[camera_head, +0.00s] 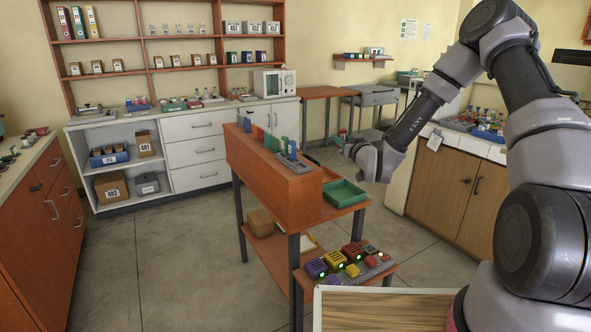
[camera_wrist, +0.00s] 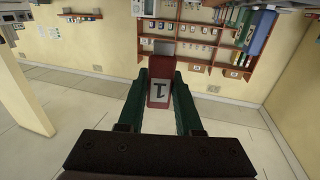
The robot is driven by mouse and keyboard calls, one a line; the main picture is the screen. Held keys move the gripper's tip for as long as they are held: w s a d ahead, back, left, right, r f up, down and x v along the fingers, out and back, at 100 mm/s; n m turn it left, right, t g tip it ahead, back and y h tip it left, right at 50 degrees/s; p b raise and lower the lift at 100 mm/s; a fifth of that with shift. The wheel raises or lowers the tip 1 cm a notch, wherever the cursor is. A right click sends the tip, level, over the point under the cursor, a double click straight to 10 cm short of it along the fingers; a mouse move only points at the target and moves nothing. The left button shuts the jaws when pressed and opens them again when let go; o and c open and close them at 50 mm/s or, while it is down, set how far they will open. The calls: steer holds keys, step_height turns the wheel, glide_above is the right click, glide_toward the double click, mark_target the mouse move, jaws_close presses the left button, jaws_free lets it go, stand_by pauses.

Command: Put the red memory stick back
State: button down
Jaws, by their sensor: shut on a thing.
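My gripper (camera_wrist: 160,82) is shut on a red memory stick (camera_wrist: 159,93) with a white label marked "1". The stick sits between the two dark green fingers. In the head view my gripper (camera_head: 346,141) is in the air to the right of the tall orange stand, pointing left; the held stick is too small there to make out clearly. On top of the stand (camera_head: 262,172) is a row of upright coloured pieces, among them a blue one (camera_head: 248,125), a green one (camera_head: 284,145) and another blue one (camera_head: 292,149).
A green tray (camera_head: 345,193) lies beside the stand. A white cabinet (camera_head: 190,151) and shelving stand behind; a counter is at right. Floor is free left of the stand.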

mark_target(294, 151)
steer(key=s+a+r+n+g+y, duration=0.1)
steer(key=a+r+n+y, duration=0.15)
steer(key=a, duration=0.45)
steer(key=s+a+r+n+g+y, duration=0.1)
steer(key=a+r, duration=0.2)
steer(key=a, duration=0.4)
steer(key=shift+m, duration=0.25)
step_height(294, 151, down, 10)
steer(key=shift+d+r, duration=0.1)
steer(key=shift+d, duration=0.05)
steer(key=shift+f, duration=0.4)
steer(key=shift+f, duration=0.1)
steer(key=c, duration=0.6)
jaws_free()
